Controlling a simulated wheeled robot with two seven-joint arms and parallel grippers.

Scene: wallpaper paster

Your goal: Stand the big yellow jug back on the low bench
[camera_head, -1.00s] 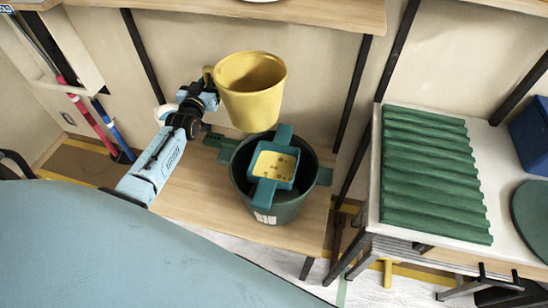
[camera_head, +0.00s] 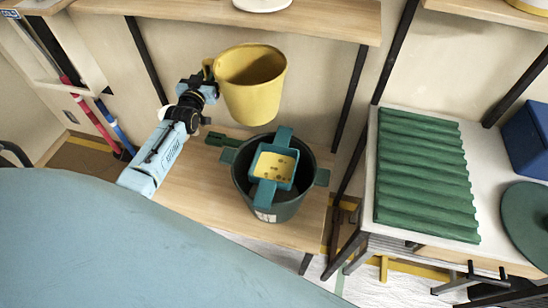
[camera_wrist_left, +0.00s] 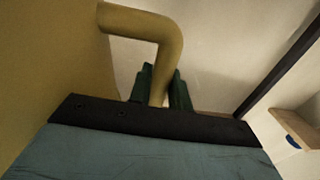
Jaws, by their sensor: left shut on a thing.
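The big yellow jug (camera_head: 254,92) is upright and open at the top in the head view, held up above the low bench (camera_head: 190,188) near its back edge. Its handle is on the left side. My left gripper (camera_head: 209,74) is shut on that handle. In the left wrist view the yellow handle (camera_wrist_left: 150,32) runs down between the dark green fingers (camera_wrist_left: 160,90), and the jug's wall (camera_wrist_left: 50,60) fills the left. The gap between jug and bench top is hard to judge. My right gripper does not show.
A dark green bucket (camera_head: 241,187) with a teal-framed yellow sieve (camera_head: 273,166) stands on the bench, just in front of the jug. A green tool (camera_head: 226,139) lies behind it. A shelf (camera_head: 330,22) is above. A white table (camera_head: 490,150) with a green corrugated sheet (camera_head: 425,175) is right.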

